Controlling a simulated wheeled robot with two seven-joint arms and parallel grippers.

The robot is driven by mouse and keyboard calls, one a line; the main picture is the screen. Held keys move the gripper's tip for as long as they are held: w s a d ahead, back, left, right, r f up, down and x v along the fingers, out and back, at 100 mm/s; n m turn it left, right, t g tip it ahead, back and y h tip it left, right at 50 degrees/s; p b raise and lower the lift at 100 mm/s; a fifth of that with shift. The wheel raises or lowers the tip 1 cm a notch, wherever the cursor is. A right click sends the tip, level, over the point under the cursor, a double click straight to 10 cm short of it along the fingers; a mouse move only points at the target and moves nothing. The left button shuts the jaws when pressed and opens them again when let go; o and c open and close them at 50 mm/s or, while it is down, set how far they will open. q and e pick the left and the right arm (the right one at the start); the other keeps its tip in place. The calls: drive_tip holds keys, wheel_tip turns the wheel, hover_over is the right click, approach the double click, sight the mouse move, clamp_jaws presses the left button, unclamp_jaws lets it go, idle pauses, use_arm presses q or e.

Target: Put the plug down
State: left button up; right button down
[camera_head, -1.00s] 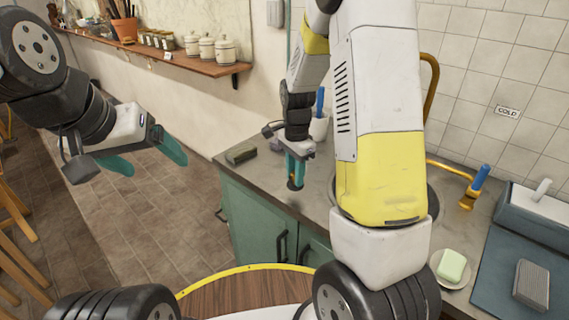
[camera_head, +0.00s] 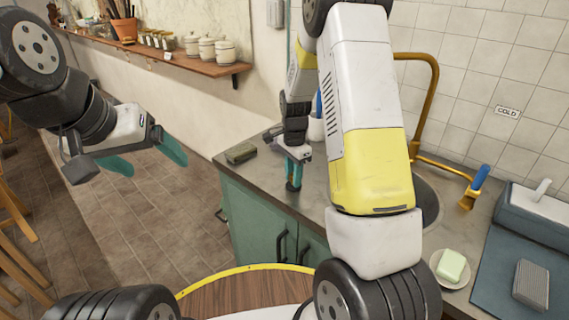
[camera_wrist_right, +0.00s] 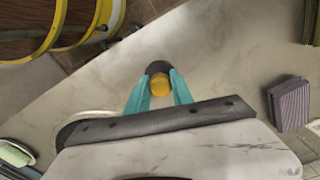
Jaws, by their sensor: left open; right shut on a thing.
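The plug (camera_wrist_right: 159,84) has a yellow-orange knob and a dark, round body. My right gripper (camera_wrist_right: 158,92) is shut on it, with a teal finger on either side of the knob. In the head view, my right gripper (camera_head: 294,178) points down, low over the front part of the grey counter (camera_head: 318,186). The plug is mostly hidden by the fingers there, and I cannot tell whether it touches the counter. My left gripper (camera_head: 146,158) is open and empty, over the floor left of the counter.
A dark green block (camera_head: 240,153) lies at the counter's left end. A purple-grey block (camera_wrist_right: 290,103) lies right of the plug in the wrist view. The sink (camera_head: 428,200) is partly hidden by my right arm. Soap (camera_head: 451,265) sits on a dish at right.

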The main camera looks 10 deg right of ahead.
drive_tip(key=c, duration=1.1)
unclamp_jaws()
wheel_tip(320, 180, up, 12)
drive_tip(key=s+r+n+t+y, duration=0.25)
drive_tip(key=s+r+n, duration=0.35)
drive_tip(key=s+r, duration=0.45)
drive_tip(key=s+r+n+t, duration=0.1)
drive_tip(key=s+n, duration=0.1)
drive_tip(key=s, duration=0.2)
drive_tip(key=s+a+r+n+t, duration=0.1)
drive_tip(key=s+n, duration=0.2)
drive_tip(key=s, duration=0.2)
drive_tip(key=s+a+r+n+t, duration=0.1)
drive_tip(key=s+r+n, duration=0.1)
drive_tip(key=s+n, duration=0.1)
drive_tip(key=shift+s+t, duration=0.35)
drive_tip(key=shift+s, duration=0.5)
